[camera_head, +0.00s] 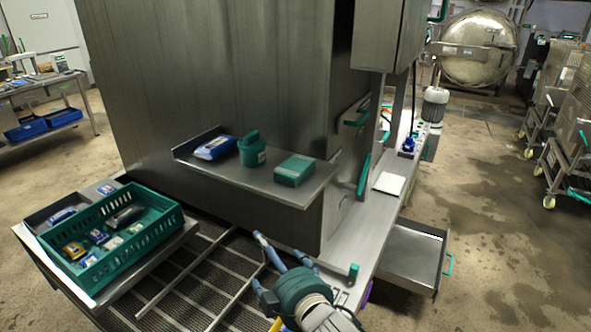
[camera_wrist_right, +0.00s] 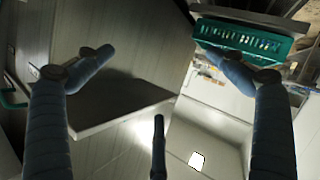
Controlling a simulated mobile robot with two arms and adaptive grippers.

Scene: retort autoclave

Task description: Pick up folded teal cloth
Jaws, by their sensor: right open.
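The folded teal cloth (camera_head: 293,170) looks like a flat teal block and lies at the right end of a steel shelf (camera_head: 305,194) on the big steel cabinet. My right gripper (camera_head: 281,247) is at the bottom middle of the head view, lower in the picture than the cloth and apart from it. Its blue fingers are spread and empty; the right wrist view also shows them apart (camera_wrist_right: 157,62). I cannot make out the cloth in the right wrist view. My left gripper is not in view.
A teal jug-like container (camera_head: 252,151) and a blue-and-white packet (camera_head: 215,147) share the shelf, left of the cloth. A teal crate (camera_head: 162,232) with several small packs stands at the left. An open steel drawer (camera_head: 413,262) with a teal handle juts out at the right.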

